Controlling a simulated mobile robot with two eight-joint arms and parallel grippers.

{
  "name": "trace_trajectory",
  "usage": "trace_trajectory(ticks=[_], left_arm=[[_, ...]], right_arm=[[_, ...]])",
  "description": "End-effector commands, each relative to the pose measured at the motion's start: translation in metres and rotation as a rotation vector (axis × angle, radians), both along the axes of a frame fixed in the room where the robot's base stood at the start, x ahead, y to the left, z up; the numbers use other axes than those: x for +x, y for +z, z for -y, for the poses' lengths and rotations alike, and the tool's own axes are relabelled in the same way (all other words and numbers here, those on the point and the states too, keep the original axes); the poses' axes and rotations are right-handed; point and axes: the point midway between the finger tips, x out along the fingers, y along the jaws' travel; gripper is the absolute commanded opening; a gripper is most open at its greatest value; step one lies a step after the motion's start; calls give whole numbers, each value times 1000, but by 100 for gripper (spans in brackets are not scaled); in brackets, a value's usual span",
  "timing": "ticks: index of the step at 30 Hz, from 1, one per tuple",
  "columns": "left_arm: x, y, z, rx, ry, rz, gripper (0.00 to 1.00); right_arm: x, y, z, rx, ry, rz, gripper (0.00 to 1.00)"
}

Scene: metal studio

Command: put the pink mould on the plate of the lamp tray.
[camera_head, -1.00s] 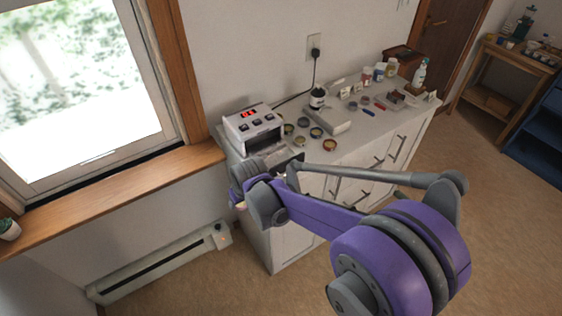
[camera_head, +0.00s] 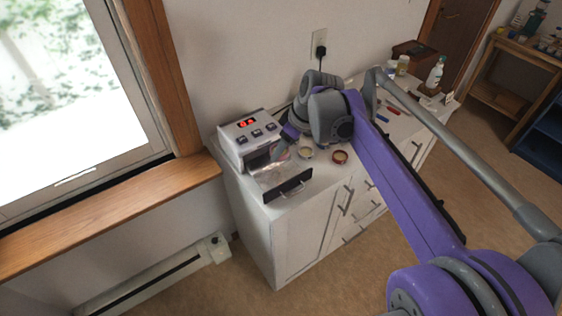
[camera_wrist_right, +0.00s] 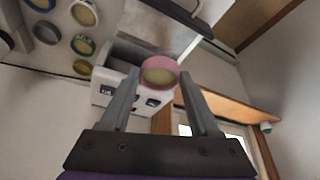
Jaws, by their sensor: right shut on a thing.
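The pink mould (camera_wrist_right: 160,72), a round pink ring with a yellowish filling, is held between the fingertips of my right gripper (camera_wrist_right: 158,80) in the right wrist view. In the head view my right gripper (camera_head: 279,151) points down over the pulled-out lamp tray (camera_head: 270,181), and the mould is too small to make out clearly there. The white lamp (camera_head: 247,135) has a red display and several buttons. Its tray has a dark front with a handle and also shows in the right wrist view (camera_wrist_right: 160,29). My left gripper is not in view.
The window sill (camera_head: 120,215) is close at left.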

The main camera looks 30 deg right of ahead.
Motion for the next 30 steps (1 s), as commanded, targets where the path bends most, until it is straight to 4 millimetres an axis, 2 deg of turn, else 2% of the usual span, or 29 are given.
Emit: trace_trajectory(ticks=[5,12,17,24,30], left_arm=[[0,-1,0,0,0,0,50],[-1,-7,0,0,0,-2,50],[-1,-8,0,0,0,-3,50],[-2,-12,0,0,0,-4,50],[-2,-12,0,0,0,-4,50]], right_arm=[[0,-7,0,0,0,0,2],[0,-51,0,0,0,-1,2],[0,-66,0,0,0,-1,2],[0,-97,0,0,0,-1,2],[0,-101,0,0,0,0,2]])
